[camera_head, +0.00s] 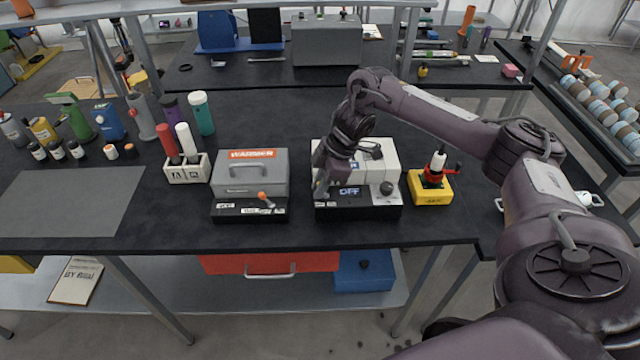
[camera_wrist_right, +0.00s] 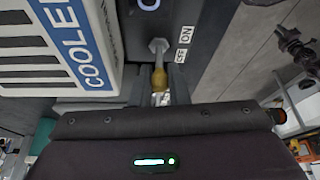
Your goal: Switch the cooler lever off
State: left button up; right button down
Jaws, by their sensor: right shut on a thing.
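The cooler (camera_head: 372,162) is a white box on a black base near the front of the table, with a lit display (camera_head: 349,191) reading OFF. In the right wrist view its blue COOLER label (camera_wrist_right: 80,45) shows. The cooler lever (camera_wrist_right: 158,62) is a metal stem with a yellow-brown tip, beside a label with ON and OFF. My right gripper (camera_head: 321,192) is at the left front of the cooler's base. In the right wrist view its fingers (camera_wrist_right: 162,90) are shut on the lever's tip. My left gripper is not in view.
A grey WARMER box (camera_head: 249,175) with an orange-tipped lever (camera_head: 264,198) stands just left of the cooler. A yellow block with a red-handled device (camera_head: 430,187) stands to its right. A rack (camera_head: 187,169) and bottles are further left. A grey mat (camera_head: 72,200) is bare.

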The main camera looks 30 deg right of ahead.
jog(key=shift+w+a+r+g+h+p, duration=0.1)
jog(key=shift+a+r+g+h+p, duration=0.35)
jog(key=shift+p, duration=0.75)
jog(key=shift+w+d+f+h+p, duration=0.1)
jog(key=shift+w+f+h+p, duration=0.05)
jog(key=shift+f+h+p, duration=0.3)
jog(key=shift+f, duration=0.15)
jog(key=c, duration=1.4)
grip_release()
jog(key=p+v, duration=0.2)
jog(key=v, duration=0.6)
jog(key=shift+w+f, duration=0.1)
